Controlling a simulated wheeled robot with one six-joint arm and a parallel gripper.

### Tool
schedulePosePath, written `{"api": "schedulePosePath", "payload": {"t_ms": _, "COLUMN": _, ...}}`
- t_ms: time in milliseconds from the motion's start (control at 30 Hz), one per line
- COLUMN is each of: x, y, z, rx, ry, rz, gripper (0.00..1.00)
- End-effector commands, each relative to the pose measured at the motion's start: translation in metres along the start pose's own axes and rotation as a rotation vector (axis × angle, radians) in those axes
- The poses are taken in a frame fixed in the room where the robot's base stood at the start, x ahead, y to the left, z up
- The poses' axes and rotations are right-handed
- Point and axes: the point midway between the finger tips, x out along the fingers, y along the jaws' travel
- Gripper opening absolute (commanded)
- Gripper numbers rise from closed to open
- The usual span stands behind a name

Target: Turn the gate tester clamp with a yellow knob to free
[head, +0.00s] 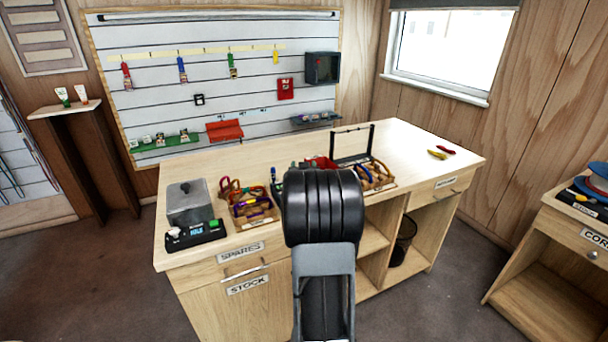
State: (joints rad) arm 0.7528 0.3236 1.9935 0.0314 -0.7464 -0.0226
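I cannot make out a clamp with a yellow knob in the head view. I cannot tell whether either is the gate tester. My own dark arm stands in front of the bench's middle and hides part of the bench top. My gripper does not show.
Wooden trays (253,218) of coloured gear stand on the bench, with a black frame (352,143) behind. A yellow piece (437,154) and a red piece (446,150) lie at the right. A second cabinet (550,262) stands far right. Floor is clear front left.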

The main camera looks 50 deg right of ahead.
Motion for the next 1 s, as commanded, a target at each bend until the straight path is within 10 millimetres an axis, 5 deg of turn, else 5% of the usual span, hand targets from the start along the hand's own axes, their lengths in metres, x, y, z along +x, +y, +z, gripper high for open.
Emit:
{"api": "schedulePosePath", "payload": {"t_ms": 600, "x": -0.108, "y": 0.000, "z": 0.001, "rx": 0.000, "ry": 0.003, "rz": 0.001, "gripper": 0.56}}
{"api": "schedulePosePath", "payload": {"t_ms": 1000, "x": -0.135, "y": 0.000, "z": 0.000, "rx": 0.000, "ry": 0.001, "rz": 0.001, "gripper": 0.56}}
